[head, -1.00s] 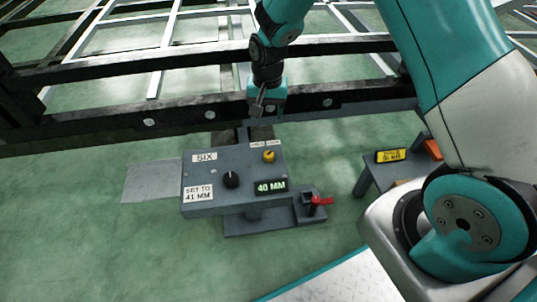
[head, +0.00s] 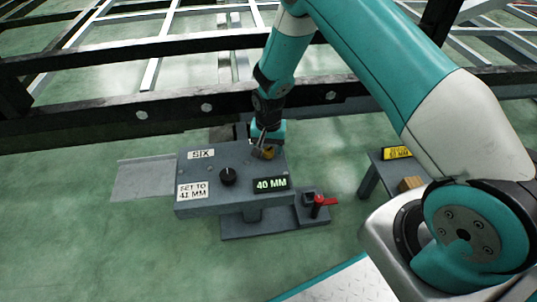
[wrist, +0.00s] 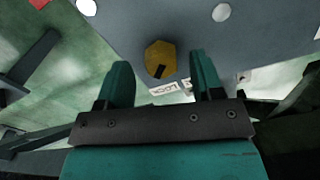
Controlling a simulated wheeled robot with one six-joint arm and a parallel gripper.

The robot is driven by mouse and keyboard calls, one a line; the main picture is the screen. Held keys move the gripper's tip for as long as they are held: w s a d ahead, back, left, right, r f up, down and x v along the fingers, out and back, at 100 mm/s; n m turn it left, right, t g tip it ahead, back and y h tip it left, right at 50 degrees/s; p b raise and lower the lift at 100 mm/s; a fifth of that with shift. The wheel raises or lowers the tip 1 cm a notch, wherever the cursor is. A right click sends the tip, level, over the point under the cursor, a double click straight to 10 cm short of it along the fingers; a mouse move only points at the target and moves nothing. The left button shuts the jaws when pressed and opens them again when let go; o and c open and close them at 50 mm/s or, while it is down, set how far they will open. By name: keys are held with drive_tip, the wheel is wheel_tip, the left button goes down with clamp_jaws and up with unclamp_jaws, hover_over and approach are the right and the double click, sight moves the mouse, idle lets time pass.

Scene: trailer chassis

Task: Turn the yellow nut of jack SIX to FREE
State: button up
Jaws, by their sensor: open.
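The jack panel (head: 205,201) is a grey box labelled SIX (head: 201,154), with a black knob (head: 228,176), a "SET TO 41 MM" label (head: 192,191) and a display (head: 271,184) reading 40 MM. The yellow nut (head: 268,153) is at its far right corner, partly hidden by my gripper (head: 262,148). In the wrist view the nut (wrist: 160,59) shows a dark mark and lies ahead of the fingers, left of their middle. A label reading LOCK (wrist: 164,88) is beside it. My gripper (wrist: 160,82) is open and empty, and the nut looks outside the jaws.
A red-handled lever (head: 322,203) stands on the jack's base at the right. A small grey table (head: 374,176) with a yellow-black sign (head: 397,152) and a wooden block (head: 411,184) is further right. A dark chassis beam (head: 160,112) runs behind the panel.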

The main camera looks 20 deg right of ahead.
drive_tip(key=shift+f, duration=0.8)
drive_tip(key=c, duration=0.9)
drive_tip(key=shift+r, duration=0.1)
drive_tip(key=shift+c, duration=0.2)
